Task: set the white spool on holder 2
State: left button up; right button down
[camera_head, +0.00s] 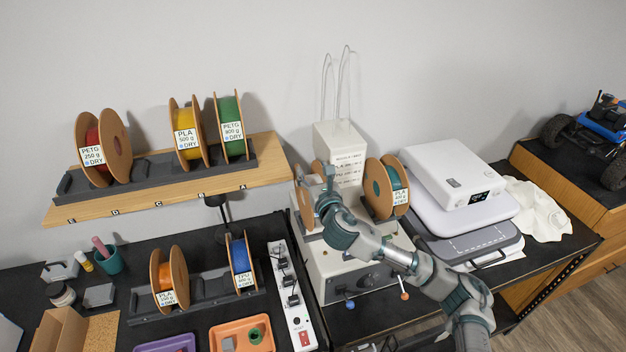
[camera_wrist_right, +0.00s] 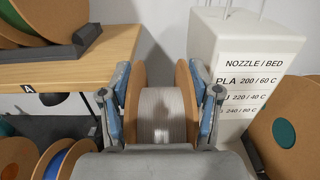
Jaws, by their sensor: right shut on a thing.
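The white spool (camera_wrist_right: 165,108), with brown side discs, is between the two fingers of my right gripper (camera_wrist_right: 166,88) in the right wrist view. In the head view the right gripper (camera_head: 325,190) is at the left side of the white machine, and the spool (camera_head: 304,207) is partly hidden behind it. The spool stands upright, left of a teal PLA spool (camera_head: 386,188) on the machine. I cannot tell whether it rests on a holder or hangs just above one. No holder number is legible. My left gripper is not in view.
The white machine (camera_head: 345,272) has a tall labelled block (camera_head: 340,140) behind the spools. A wooden shelf (camera_head: 275,160) with several spools is at left. A power strip (camera_head: 291,300) lies left of the machine, and a white scale-like device (camera_head: 455,178) stands right.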

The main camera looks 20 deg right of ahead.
jog(key=shift+d+f, duration=0.25)
jog(key=shift+f, duration=0.85)
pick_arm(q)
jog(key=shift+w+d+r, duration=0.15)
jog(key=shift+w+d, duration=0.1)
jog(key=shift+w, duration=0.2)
pick_arm(e)
jog(key=shift+d, duration=0.15)
jog(key=shift+c, duration=1.7)
grip_release()
jog(key=shift+o, duration=0.5)
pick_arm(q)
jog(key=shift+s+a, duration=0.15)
pick_arm(e)
jog(key=shift+s+a, duration=0.1)
jog(key=shift+a, duration=0.2)
jog(key=shift+s, duration=0.15)
pick_arm(q)
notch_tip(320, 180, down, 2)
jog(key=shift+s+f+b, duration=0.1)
jog(key=shift+b, duration=0.85)
pick_arm(e)
jog(key=s, duration=1.1)
jog(key=shift+s+d, duration=0.2)
jog(key=shift+s, duration=0.1)
jog(key=shift+f, duration=0.1)
